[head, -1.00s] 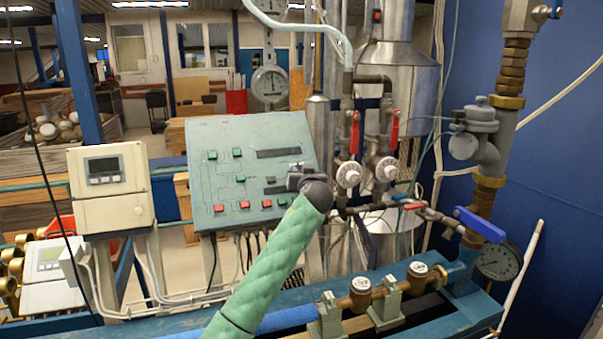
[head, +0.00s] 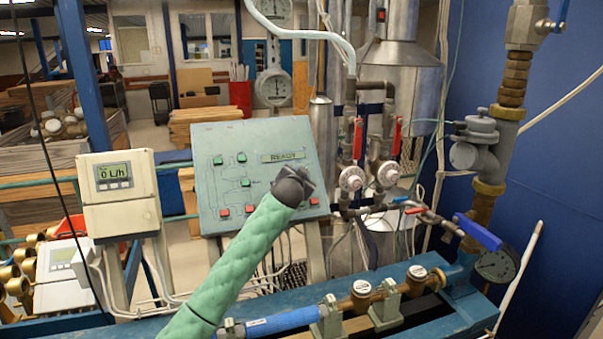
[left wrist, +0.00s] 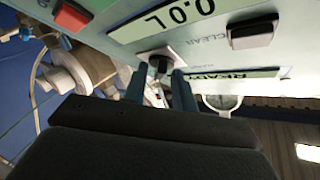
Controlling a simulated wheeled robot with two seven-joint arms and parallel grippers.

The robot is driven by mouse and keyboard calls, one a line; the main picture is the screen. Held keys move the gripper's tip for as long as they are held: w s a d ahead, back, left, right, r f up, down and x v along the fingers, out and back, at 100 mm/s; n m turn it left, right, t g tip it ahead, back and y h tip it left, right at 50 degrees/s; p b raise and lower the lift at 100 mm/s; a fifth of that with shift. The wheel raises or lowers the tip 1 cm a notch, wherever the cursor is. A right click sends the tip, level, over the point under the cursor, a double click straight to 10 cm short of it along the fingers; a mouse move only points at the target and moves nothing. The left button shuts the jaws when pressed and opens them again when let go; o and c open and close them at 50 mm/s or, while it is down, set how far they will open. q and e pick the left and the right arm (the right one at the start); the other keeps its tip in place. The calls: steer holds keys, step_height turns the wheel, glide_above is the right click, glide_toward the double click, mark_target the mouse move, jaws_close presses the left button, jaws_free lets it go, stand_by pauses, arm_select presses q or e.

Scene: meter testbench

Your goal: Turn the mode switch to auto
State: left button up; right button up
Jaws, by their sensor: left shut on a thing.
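The teal control panel (head: 232,205) stands tilted at the centre of the head view, with a lit display (head: 284,155) reading READY. My left gripper (head: 308,181) is at the panel's right part and hides what is behind it. In the left wrist view the panel appears upside down. There the mode switch (left wrist: 160,66), a small dark knob on a pale square plate, sits between the two fingers of my left gripper (left wrist: 160,84), which is shut on it. The knob's exact setting cannot be read. My right gripper is not in view.
Red and green buttons (head: 223,211) dot the panel. A white meter box (head: 118,190) at left reads 0 L/h. Pipes with red-handled valves (head: 357,138) stand right of the panel. A blue bench rail (head: 430,318) with brass fittings runs in front.

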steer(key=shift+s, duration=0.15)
arm_select(q)
steer(key=o, duration=0.6)
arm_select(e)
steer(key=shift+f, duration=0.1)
